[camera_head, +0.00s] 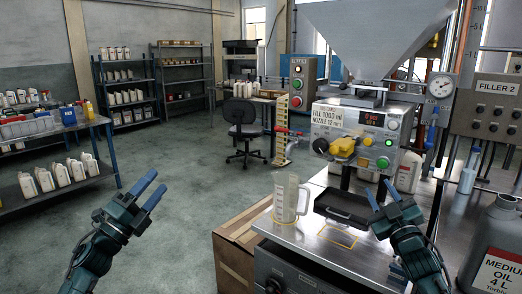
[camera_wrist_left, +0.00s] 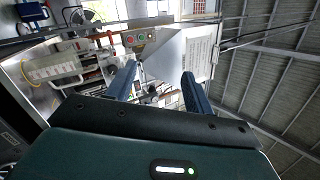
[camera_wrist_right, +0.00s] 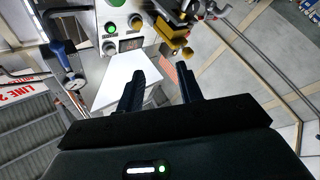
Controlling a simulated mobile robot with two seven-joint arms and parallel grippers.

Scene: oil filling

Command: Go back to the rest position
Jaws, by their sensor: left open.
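My left gripper (camera_head: 148,190) is open and empty, held in the air over the floor at the left of the head view. Its two blue fingers stand apart in the left wrist view (camera_wrist_left: 158,85). My right gripper (camera_head: 383,194) is raised in front of the filling machine, near the black tray. Its fingers stand apart with nothing between them in the right wrist view (camera_wrist_right: 160,88). A clear measuring jug (camera_head: 287,198) stands upright on the metal bench, left of the tray and apart from both grippers.
The filling machine (camera_head: 357,135) with its yellow nozzle stands behind the black tray (camera_head: 343,207). A cardboard box (camera_head: 236,238) sits left of the metal bench (camera_head: 312,243). A large oil can (camera_head: 497,240) stands at the right. A chair (camera_head: 243,125) stands farther back.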

